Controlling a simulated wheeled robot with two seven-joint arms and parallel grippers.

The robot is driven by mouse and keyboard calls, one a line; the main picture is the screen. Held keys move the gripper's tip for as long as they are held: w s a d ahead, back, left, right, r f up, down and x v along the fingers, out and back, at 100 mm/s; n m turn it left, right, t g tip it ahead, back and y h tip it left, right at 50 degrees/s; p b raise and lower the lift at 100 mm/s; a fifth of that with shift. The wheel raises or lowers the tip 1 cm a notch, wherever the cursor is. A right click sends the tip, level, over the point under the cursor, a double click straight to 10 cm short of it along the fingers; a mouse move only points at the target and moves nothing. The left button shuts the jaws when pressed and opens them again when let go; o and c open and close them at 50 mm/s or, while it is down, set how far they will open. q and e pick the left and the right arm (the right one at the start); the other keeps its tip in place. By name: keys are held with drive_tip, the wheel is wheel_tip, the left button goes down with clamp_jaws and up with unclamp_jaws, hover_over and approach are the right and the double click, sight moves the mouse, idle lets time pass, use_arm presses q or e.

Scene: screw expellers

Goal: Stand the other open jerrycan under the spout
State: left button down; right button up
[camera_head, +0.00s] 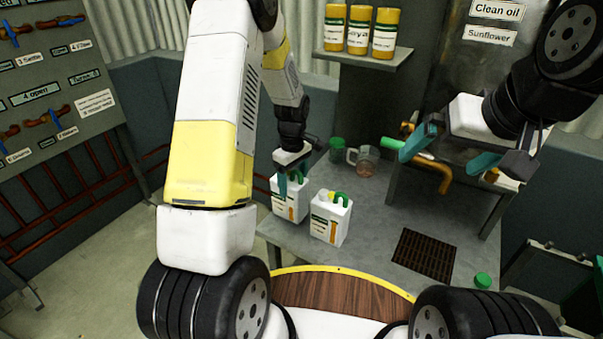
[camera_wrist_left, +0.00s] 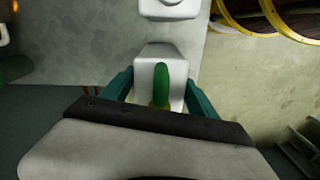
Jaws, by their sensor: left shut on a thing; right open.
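Two white jerrycans with green handles and labels stand on the grey metal table. My left gripper (camera_head: 291,180) is shut on the left jerrycan (camera_head: 290,206), its teal fingers on either side of it. In the left wrist view this can (camera_wrist_left: 151,75) sits between the fingers, its green handle in the middle. The other jerrycan (camera_head: 330,222) stands free just to the right. The orange spout pipe (camera_head: 436,172) bends down above the table at the right, partly behind my right gripper (camera_head: 450,155), which is open and empty.
A dark floor grate (camera_head: 424,255) is set in the table below the spout. A green cap (camera_head: 483,281) lies at the front right. Yellow bottles (camera_head: 358,30) line a shelf.

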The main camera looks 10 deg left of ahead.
use_arm(q)
wheel_tip(320, 180, up, 9)
drive_tip(key=shift+f, duration=5.1)
drive_tip(key=shift+c, duration=1.1)
unclamp_jaws()
